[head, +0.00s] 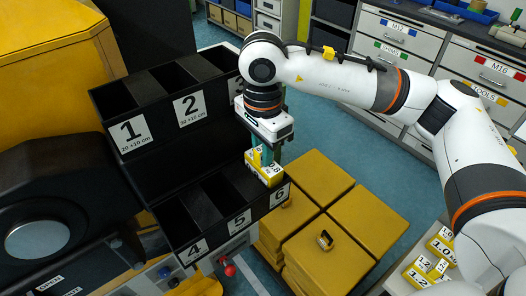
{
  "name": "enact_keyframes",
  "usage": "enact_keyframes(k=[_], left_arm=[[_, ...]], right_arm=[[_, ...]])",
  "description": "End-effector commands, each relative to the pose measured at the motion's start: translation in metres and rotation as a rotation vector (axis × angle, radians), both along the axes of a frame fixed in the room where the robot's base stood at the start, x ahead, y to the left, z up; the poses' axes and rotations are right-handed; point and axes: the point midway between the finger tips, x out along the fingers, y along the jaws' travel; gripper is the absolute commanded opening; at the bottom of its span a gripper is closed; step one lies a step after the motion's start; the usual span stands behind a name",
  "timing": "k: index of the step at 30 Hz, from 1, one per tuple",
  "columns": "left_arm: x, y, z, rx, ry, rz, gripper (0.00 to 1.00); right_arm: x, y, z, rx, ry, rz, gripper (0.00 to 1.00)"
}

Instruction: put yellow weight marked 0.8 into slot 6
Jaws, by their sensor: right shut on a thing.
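The yellow weight (264,170) with a white marked face, its number partly readable as 0.8, is at the rack's lower right end. My right gripper (265,155) points down and is shut on the weight's top. The weight is over or in the mouth of slot 6 (280,196), just behind its label. I cannot tell whether it is above the rim or partly inside, since the weight and gripper hide the opening. My left gripper is not in view.
Slots 4 (194,251) and 5 (240,221) look empty to the left. The upper row with labels 1 (133,133) and 2 (190,109) stands behind. Yellow blocks (330,251) stand right of the rack. More yellow weights (428,270) sit at the lower right.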

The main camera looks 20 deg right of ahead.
Motion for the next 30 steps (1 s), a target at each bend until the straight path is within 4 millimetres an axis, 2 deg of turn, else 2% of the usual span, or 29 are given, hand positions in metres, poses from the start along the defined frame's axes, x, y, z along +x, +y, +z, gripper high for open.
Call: enact_keyframes(k=[6, 17, 18, 21, 30], left_arm=[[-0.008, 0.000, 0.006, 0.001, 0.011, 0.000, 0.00], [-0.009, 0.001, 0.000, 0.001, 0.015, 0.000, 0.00], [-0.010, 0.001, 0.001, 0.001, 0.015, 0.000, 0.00], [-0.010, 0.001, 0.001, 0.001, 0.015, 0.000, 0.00], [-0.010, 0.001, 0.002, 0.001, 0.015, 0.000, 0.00]], right_arm=[[0.000, 0.000, -0.017, 0.001, -0.002, 0.001, 0.00], [0.000, 0.000, -0.020, 0.001, -0.004, 0.001, 0.00], [0.000, 0.000, -0.021, 0.000, 0.000, 0.000, 0.23], [0.000, 0.000, -0.020, 0.000, 0.000, 0.001, 0.39], [0.000, 0.000, -0.019, 0.000, 0.000, 0.001, 0.42]])
